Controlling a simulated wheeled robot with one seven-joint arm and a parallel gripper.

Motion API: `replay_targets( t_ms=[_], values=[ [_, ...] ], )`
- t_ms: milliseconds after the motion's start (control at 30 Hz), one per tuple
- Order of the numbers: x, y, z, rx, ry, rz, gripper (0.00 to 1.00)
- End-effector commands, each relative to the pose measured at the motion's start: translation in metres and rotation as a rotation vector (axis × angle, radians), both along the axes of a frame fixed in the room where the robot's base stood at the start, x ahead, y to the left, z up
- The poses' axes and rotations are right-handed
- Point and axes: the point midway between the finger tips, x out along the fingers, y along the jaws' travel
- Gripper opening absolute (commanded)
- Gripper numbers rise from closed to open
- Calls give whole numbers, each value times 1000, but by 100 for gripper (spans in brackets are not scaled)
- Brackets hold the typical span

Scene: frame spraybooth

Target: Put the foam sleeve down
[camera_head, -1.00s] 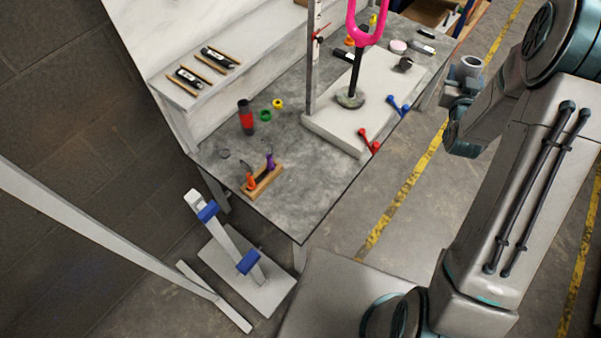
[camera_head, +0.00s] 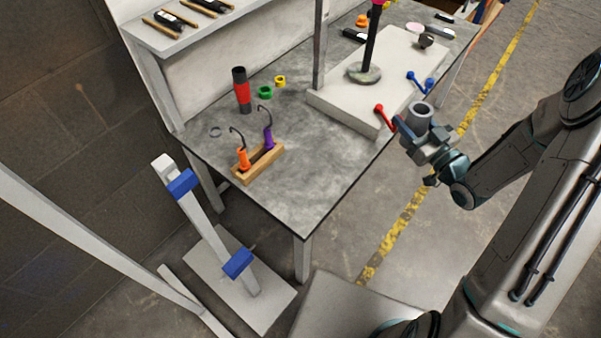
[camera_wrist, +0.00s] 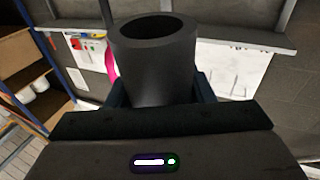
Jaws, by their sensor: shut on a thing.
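The foam sleeve (camera_head: 421,114) is a grey hollow tube, held upright with its open end up. My gripper (camera_head: 421,136) is shut on it. In the wrist view the dark sleeve (camera_wrist: 155,60) stands between the two fingers, its round opening facing up. My gripper holds it in the air just off the right edge of the grey workbench (camera_head: 310,185), apart from the bench top. The sleeve's lower end is hidden by my gripper.
A white slab (camera_head: 345,98) on the bench bears a post, a dark rod, a red tool (camera_head: 386,118) and a blue one. A wooden holder (camera_head: 262,167) with orange and purple hooks stands near the front. A black-red cylinder (camera_head: 241,90) stands behind. The bench's front right is clear.

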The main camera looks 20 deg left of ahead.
Motion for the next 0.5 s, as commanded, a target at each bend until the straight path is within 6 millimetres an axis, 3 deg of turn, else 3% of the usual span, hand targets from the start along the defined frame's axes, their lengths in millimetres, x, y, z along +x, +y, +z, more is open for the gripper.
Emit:
replay_targets(
  t_ms=[33,500],
  values=[
    [-8,3,-26,5,0,39,23],
    [-100,26,-130,46,-2,444,23]
  ],
)
